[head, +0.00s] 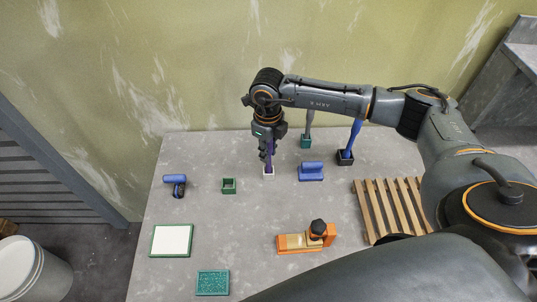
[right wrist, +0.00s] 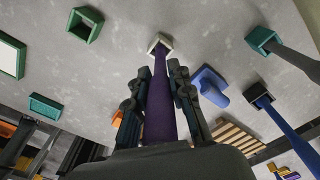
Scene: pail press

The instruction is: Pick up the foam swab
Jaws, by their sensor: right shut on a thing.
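The foam swab (right wrist: 160,108), which I take to be the purple stick, stands roughly upright with its lower end at a small white square holder (head: 268,172). The holder also shows in the right wrist view (right wrist: 152,44). I cannot tell how deep the swab sits in it, and its foam end is not seen. My right gripper (head: 267,153) points down over the holder, shut on the purple stick. In the right wrist view, its two fingers (right wrist: 158,100) lie on either side of the stick. My left gripper is not in view.
An orange press-like device (head: 290,244) and a wooden slatted rack (head: 377,208) stand nearer.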

